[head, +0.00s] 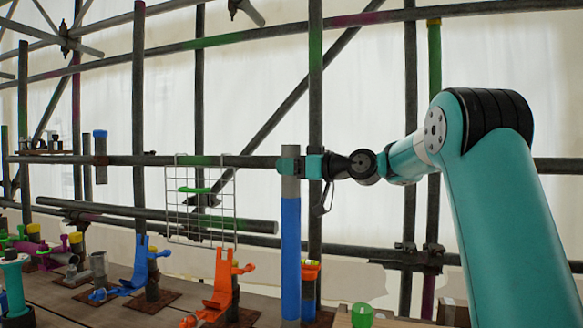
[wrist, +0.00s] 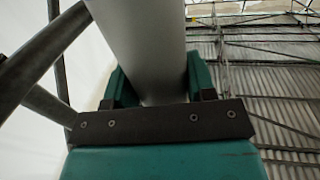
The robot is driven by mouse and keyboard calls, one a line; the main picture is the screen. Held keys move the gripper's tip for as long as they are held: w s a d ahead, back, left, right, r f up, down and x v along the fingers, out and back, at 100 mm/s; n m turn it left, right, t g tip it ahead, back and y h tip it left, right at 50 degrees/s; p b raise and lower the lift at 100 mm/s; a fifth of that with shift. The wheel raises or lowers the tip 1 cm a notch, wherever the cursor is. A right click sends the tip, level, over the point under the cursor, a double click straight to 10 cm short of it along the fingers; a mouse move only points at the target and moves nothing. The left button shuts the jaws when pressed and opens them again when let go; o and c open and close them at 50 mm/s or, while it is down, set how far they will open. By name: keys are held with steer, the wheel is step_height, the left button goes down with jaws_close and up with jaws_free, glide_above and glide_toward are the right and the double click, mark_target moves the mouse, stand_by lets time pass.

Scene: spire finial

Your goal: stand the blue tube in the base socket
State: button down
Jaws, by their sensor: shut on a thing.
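In the wrist view the grey tube (wrist: 147,50) runs between the green jaws of my gripper (wrist: 155,85). The tube's lower end is near the bottom edge of the head view, in front of an orange-topped post (head: 311,272) on a brown plate. I cannot tell which fitting is the base socket, or whether the tube touches one.
Orange screw jacks (head: 222,282) and blue ones (head: 139,265) stand on the planks to the left. A green cup (head: 361,315) is right of the tube. A wire rack (head: 202,215) hangs on the scaffold behind. Scaffold pipes cross close behind my gripper.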

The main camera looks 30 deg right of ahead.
stand_by(0.3)
steer(key=shift+c, duration=2.4)
jaws_free()
steer(key=shift+o, duration=1)
steer(key=shift+f, duration=0.2)
steer(key=shift+o, duration=1.4)
steer(key=shift+f+b, duration=0.55)
steer(key=shift+b, duration=0.25)
steer(key=shift+s, duration=0.1)
steer(key=b+v, duration=0.3)
steer(key=v, duration=0.6)
steer(key=shift+b, duration=0.4)
